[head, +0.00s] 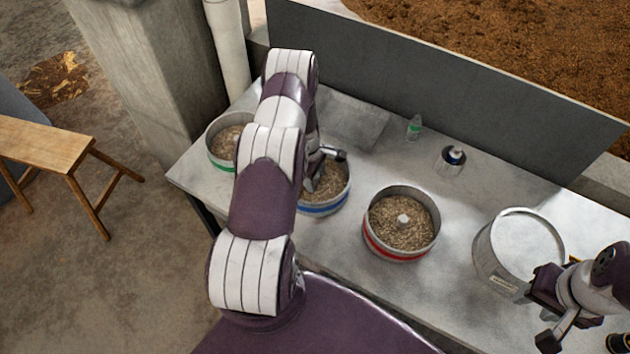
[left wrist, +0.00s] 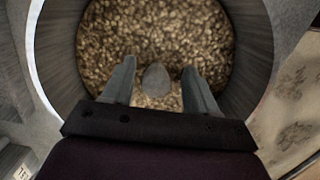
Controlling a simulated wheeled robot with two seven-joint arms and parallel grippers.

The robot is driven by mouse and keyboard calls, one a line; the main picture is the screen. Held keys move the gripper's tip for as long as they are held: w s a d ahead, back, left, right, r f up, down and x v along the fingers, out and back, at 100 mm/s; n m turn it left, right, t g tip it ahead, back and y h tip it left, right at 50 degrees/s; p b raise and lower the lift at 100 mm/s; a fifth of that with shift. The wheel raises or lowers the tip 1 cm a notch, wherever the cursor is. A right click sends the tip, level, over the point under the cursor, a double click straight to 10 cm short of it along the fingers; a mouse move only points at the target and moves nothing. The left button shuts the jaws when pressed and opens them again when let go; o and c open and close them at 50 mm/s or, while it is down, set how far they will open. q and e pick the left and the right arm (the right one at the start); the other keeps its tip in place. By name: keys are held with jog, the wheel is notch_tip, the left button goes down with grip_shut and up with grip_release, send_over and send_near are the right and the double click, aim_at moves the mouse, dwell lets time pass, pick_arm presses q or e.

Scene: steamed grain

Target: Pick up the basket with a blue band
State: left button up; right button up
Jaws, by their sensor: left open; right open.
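The basket with a blue band (head: 322,209) is a round metal container of grain on the table, partly hidden behind my left arm in the head view. My left gripper (head: 322,172) is over it, fingers pointing down into it. In the left wrist view, the open fingers of my left gripper (left wrist: 160,85) stand on either side of a pale rounded knob (left wrist: 156,79) in the middle of the grain. The basket's wall (left wrist: 253,50) curves around them. I cannot tell whether the fingers touch the knob. My right gripper (head: 549,308) is open and empty at the lower right.
A green-banded basket (head: 222,164) stands left of it and a red-banded basket (head: 397,253) with a knob stands right. A large lidded metal pot (head: 519,242) is near my right gripper.

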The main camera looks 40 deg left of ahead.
pick_arm(q)
jog(key=shift+w+a+f, duration=0.1)
jog(key=shift+w+f, duration=0.05)
jog(key=shift+w, duration=0.05)
jog(key=shift+w+f, duration=0.1)
jog(key=c, duration=0.9)
jog(key=shift+r, duration=0.2)
grip_shut()
